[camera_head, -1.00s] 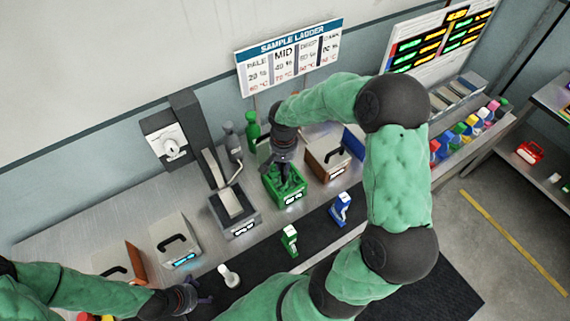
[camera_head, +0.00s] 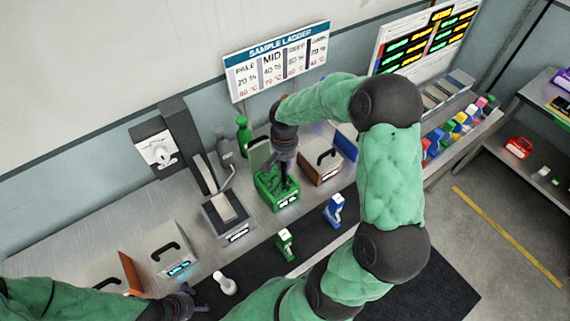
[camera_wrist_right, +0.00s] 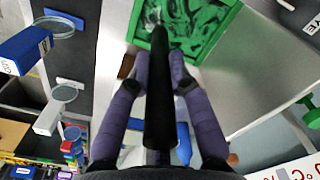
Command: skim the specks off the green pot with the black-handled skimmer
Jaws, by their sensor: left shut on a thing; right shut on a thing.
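The green pot (camera_head: 280,203) is a square green box on the bench in the head view. It also shows at the top of the right wrist view (camera_wrist_right: 137,28), with dark marks over its green inside; I cannot tell single specks. My right gripper (camera_head: 287,163) is above the pot, shut on the black handle (camera_wrist_right: 158,105) of the skimmer. The handle points down into the pot, and the skimmer's head is hidden. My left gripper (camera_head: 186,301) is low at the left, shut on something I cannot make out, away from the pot.
A grey device with a tray (camera_head: 228,212) stands left of the pot, and a brown-sided box (camera_head: 321,166) right of it. A green bottle (camera_head: 243,136) is behind. Small green (camera_head: 285,243) and blue (camera_head: 334,210) holders and a white piece (camera_head: 225,284) stand on the dark mat in front.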

